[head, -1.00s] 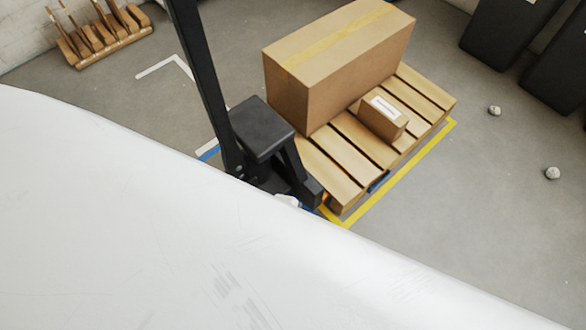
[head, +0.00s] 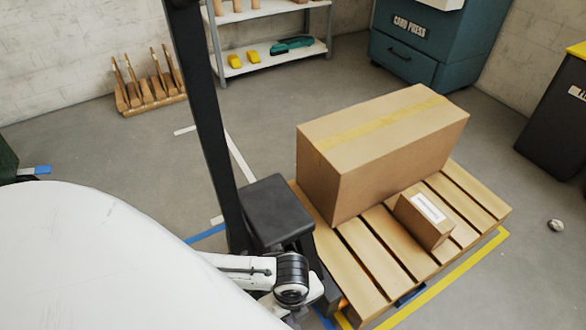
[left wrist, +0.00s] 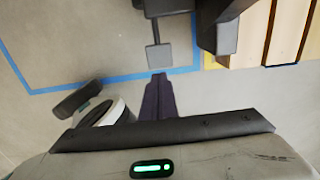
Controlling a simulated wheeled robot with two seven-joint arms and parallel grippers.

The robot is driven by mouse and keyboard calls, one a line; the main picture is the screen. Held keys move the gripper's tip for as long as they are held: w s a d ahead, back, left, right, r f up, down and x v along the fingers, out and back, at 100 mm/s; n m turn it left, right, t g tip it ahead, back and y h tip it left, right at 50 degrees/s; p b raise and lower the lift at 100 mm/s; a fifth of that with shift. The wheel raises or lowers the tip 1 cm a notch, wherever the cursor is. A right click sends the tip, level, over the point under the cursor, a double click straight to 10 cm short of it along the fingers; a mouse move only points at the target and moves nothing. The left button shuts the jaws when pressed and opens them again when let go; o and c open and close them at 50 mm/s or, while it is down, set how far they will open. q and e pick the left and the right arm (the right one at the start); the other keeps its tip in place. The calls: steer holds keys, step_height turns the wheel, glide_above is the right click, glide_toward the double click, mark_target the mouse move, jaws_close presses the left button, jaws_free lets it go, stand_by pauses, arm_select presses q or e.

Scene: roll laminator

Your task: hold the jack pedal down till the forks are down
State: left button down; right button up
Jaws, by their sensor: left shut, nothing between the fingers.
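The black pallet jack (head: 275,212) stands at the near end of the wooden pallet (head: 372,255), its tall mast rising at the left. In the left wrist view a grey pedal plate (left wrist: 160,57) hangs on a thin bar from the jack. My left gripper (left wrist: 157,78) is shut and empty, its dark fingertips just short of the pedal in the picture. I cannot tell its height against the pedal or whether they touch. In the head view my white arm hides the pedal. The forks are mostly hidden under the pallet, so their height is unclear. My right gripper is not in view.
A large carton (head: 385,150) and a small labelled box (head: 425,220) sit on the pallet. Blue (left wrist: 95,80) and yellow (head: 450,275) tape mark the floor. A shelf (head: 270,55), a teal cabinet (head: 425,45) and a wooden rack (head: 150,95) stand behind.

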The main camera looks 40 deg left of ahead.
arm_select(q)
steer(key=b, duration=0.5)
glide_above(292, 329)
steer(key=s, duration=0.1)
steer(key=f, duration=0.9)
steer(key=shift+d+f, duration=0.2)
steer(key=shift+d, duration=0.15)
step_height(292, 329, down, 4)
steer(key=shift+r+b, duration=0.15)
steer(key=shift+b, duration=0.95)
steer(key=shift+f, duration=0.45)
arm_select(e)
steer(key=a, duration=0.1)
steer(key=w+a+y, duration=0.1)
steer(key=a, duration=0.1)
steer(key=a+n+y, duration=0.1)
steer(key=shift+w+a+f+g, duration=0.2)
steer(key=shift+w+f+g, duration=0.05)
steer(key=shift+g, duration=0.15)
arm_select(q)
steer(key=shift+w, duration=0.1)
